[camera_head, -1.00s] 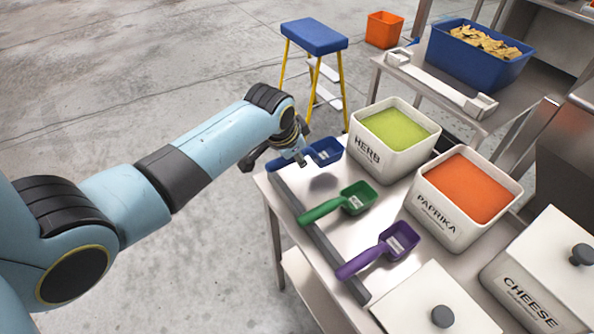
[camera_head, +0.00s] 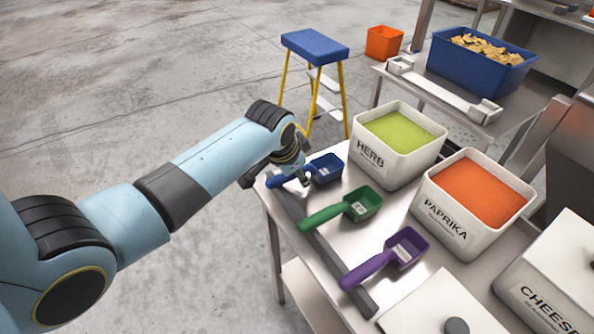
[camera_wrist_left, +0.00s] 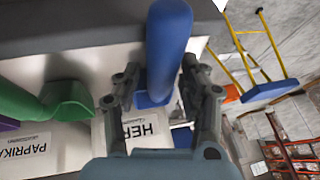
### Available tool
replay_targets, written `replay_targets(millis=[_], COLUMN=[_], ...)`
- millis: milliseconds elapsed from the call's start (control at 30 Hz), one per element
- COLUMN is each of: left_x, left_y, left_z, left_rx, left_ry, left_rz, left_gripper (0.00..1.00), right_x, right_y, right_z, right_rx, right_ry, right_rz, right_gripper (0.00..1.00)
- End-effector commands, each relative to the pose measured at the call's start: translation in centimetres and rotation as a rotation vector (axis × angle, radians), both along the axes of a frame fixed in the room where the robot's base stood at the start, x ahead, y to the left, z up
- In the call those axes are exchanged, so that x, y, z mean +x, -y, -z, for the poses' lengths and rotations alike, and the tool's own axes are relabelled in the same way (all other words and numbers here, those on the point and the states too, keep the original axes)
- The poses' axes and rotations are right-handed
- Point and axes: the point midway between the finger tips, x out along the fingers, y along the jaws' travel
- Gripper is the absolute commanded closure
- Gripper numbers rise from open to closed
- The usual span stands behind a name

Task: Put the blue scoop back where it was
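The blue scoop (camera_head: 325,169) is at the far left corner of the steel table, its cup toward the herb bin and its handle toward the table's left edge. My left gripper (camera_head: 277,180) is at its handle. In the left wrist view the blue handle (camera_wrist_left: 170,40) runs between the two fingers (camera_wrist_left: 160,75), which look closed around it. The scoop looks low, at or just above the tabletop; contact is not clear. The green scoop (camera_head: 362,204) and the purple scoop (camera_head: 404,248) lie nearer in the same row. My right gripper is not in view.
A grey bar (camera_head: 325,255) runs along the table's left side under the handles. The herb bin (camera_head: 385,165), paprika bin (camera_head: 455,230) and lidded cheese bin (camera_head: 550,300) stand to the right. A blue-topped stool (camera_head: 315,47) stands behind.

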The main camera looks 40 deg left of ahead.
Motion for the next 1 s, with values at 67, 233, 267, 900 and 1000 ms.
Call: replay_targets(millis=[67, 233, 267, 900, 1000], left_x=[0.0, -0.1, -0.2, -5.1, -5.2], left_y=[0.0, 0.0, 0.0, 0.7, 0.7], left_z=[0.0, -0.6, -0.9, -10.8, -11.0], left_rx=[0.000, 0.000, 0.000, 0.000, 0.000], left_ry=[0.000, 0.001, 0.002, 0.000, 0.000], left_rz=[0.000, 0.000, 0.000, 0.000, 0.000], left_gripper=[0.58, 0.58, 0.58, 0.58, 0.58], right_x=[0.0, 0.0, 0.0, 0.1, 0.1], right_y=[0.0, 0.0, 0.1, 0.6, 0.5], right_z=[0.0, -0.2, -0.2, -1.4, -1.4], right_rx=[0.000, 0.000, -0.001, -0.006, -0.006], right_ry=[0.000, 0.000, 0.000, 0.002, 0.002], right_rz=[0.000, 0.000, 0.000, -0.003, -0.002], right_gripper=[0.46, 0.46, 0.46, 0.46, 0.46])
